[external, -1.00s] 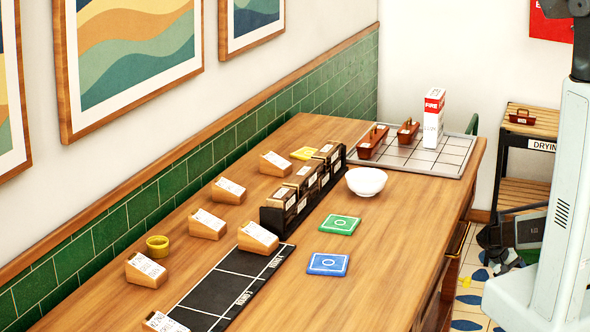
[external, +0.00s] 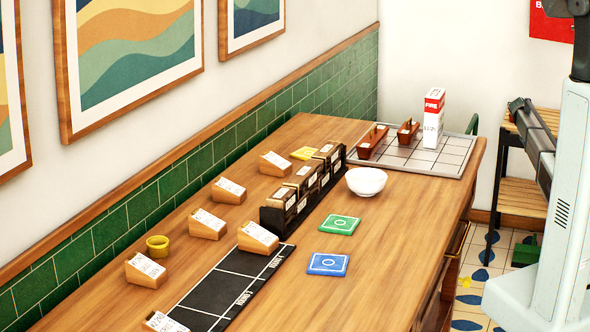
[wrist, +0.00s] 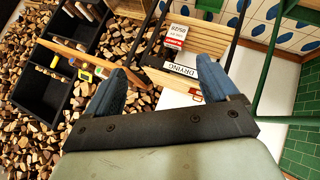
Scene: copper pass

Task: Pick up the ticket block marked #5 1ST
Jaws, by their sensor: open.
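A dark holder (external: 300,190) stands beyond the black mat (external: 236,287). The drying shelf (wrist: 195,45) and firewood (wrist: 40,60) show in the wrist view.

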